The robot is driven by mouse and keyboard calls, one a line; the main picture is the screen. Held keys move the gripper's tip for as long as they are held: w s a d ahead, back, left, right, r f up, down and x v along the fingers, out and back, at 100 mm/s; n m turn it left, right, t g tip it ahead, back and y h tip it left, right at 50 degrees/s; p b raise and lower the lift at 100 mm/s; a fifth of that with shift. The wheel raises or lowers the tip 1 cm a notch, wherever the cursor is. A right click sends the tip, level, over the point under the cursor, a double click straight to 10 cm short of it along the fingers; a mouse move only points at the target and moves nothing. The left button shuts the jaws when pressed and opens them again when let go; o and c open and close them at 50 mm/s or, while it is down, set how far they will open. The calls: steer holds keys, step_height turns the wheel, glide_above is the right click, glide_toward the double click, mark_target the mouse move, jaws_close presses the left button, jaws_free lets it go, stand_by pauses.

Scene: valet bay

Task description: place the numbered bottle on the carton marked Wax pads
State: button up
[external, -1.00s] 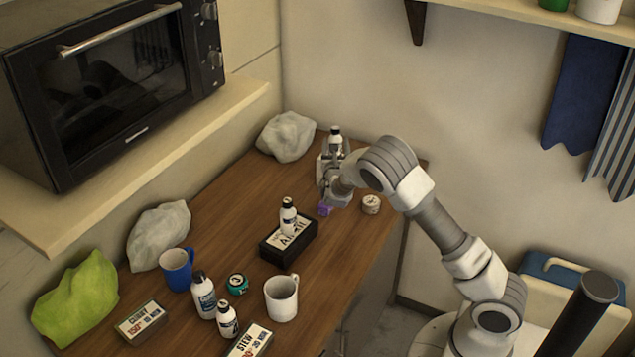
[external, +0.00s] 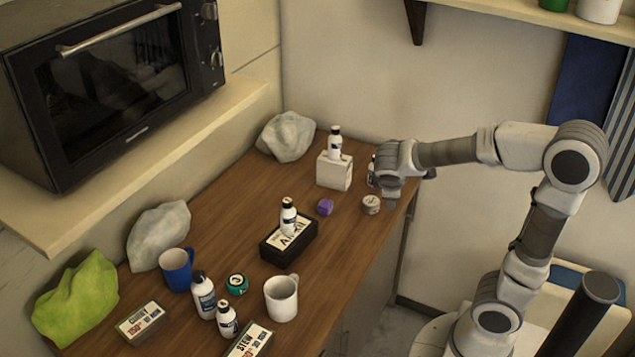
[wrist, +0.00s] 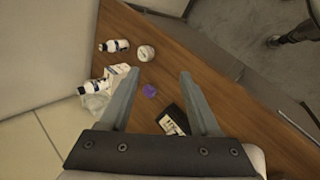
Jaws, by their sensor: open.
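A white bottle with a dark label (external: 335,143) stands upright on a white carton (external: 334,175) at the back of the counter. They also show in the wrist view as the bottle (wrist: 98,87) and the carton (wrist: 121,70). Another bottle (external: 288,217) stands on a black box with a white label (external: 290,245). Two more bottles, a taller one (external: 203,295) and a shorter one (external: 227,320), stand at the front. The wrist view shows a further bottle (wrist: 117,45), mostly hidden behind my gripper (external: 387,185) in the external view. My gripper is open and empty, right of the white carton. Carton wording and bottle numbers are unreadable.
A purple block (external: 325,207) and a white round tin (external: 371,204) lie near the carton. A blue mug (external: 177,269), white mug (external: 281,298), green tin (external: 237,283) and sign blocks (external: 141,321) crowd the front. Crumpled bags (external: 286,136) line the wall.

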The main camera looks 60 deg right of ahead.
steer(key=s+a+r+m+t+y, duration=0.1)
steer(key=s+a+m+t+y, duration=0.1)
steer(key=a, duration=0.7)
steer(key=s+a+r+m+t+y, duration=0.2)
steer(key=s+a+y, duration=0.3)
steer(key=a, duration=0.4)
steer(key=shift+s+a, duration=0.35)
steer(key=shift+s, duration=0.4)
